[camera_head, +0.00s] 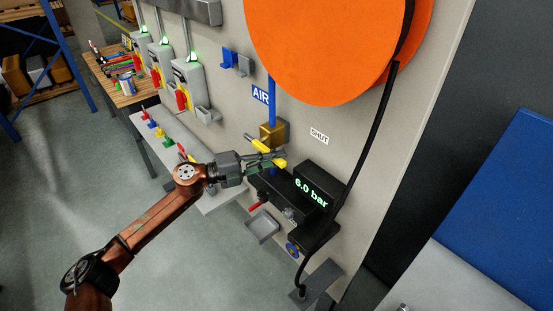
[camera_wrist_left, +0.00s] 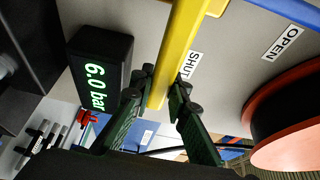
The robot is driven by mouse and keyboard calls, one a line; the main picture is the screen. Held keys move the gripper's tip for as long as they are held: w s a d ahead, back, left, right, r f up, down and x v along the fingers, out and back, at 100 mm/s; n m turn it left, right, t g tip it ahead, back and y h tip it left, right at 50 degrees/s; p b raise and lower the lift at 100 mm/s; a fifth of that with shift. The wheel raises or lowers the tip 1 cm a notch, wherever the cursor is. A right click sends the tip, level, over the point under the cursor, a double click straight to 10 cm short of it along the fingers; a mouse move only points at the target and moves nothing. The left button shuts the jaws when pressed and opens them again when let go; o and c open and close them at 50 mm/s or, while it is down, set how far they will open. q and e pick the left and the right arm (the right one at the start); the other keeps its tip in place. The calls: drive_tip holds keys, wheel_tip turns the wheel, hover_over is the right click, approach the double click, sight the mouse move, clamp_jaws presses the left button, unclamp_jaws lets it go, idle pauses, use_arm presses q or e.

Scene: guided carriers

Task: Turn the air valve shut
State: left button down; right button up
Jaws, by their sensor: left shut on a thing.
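The air valve (camera_head: 271,134) is a brass body on a blue pipe, on the pale panel under the AIR sign (camera_head: 261,94). Its yellow lever (camera_head: 255,143) slants down to the right in the head view. My left gripper (camera_head: 272,160) is shut on the lever near its lower end. In the left wrist view the yellow lever (camera_wrist_left: 180,48) runs between the two fingers (camera_wrist_left: 162,92). The SHUT label (camera_head: 319,136) is right of the valve; the wrist view also shows the OPEN label (camera_wrist_left: 282,43). My right gripper is not in view.
A black gauge (camera_head: 311,191) reads 6.0 bar, right below the valve. A large orange reel (camera_head: 320,50) with a black hose (camera_head: 365,150) hangs above. Grey lockout boxes (camera_head: 188,85) with green lights are at left. A grey tray (camera_head: 262,227) sits below.

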use_arm(q)
drive_tip(key=c, duration=1.8)
unclamp_jaws()
drive_tip(key=shift+f, duration=0.15)
drive_tip(key=shift+c, duration=0.2)
drive_tip(key=shift+a, duration=0.1)
drive_tip(key=v, duration=1.2)
